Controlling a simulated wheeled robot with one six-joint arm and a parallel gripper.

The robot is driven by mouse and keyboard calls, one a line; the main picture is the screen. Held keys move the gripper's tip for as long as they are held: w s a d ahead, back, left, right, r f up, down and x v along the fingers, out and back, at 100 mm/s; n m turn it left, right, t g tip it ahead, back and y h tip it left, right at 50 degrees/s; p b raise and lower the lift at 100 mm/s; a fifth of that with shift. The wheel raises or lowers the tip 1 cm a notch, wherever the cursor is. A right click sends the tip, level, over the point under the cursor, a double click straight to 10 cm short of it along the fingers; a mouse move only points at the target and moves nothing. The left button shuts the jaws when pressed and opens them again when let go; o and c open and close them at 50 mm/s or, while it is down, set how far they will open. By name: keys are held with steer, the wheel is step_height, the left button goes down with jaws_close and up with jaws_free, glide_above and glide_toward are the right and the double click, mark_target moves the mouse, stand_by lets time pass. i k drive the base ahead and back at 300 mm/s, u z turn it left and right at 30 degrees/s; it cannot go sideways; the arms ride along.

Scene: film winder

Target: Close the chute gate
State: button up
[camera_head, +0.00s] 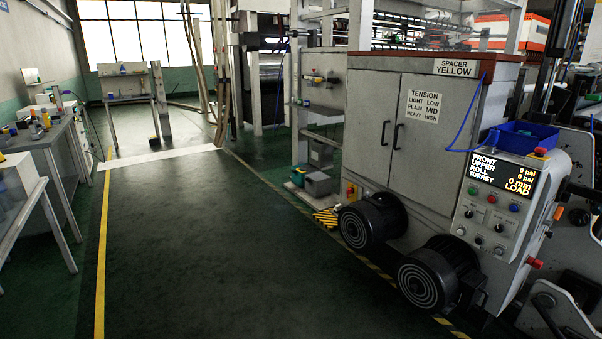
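I cannot pick out a chute or its gate in this view. My gripper is not in view either. The nearest large thing is the film winder's grey cabinet (424,140) on the right. It has two closed doors with dark handles, a "TENSION" label and a "SPACER YELLOW" sign (455,68). The control panel (503,205) at its right end has a lit display reading "FRONT", "UPPER", "ROLL", "TURRET" and "LOAD", with coloured buttons and knobs below.
Two black motors (372,222) and (437,276) jut from the cabinet into the aisle. The dark green floor (200,250) is clear between them and the yellow line (101,250). Cluttered benches (45,135) stand left; another table (127,97) stands farther back.

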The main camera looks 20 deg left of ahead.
mark_target(310, 168)
steer(key=u, duration=0.15)
steer(key=i, duration=0.7)
steer(key=u, duration=0.8)
steer(key=i, duration=2.15)
steer(key=u, duration=0.6)
steer(key=i, duration=2.1)
steer(key=z, duration=0.35)
steer(key=i, duration=2.2)
steer(key=z, duration=0.4)
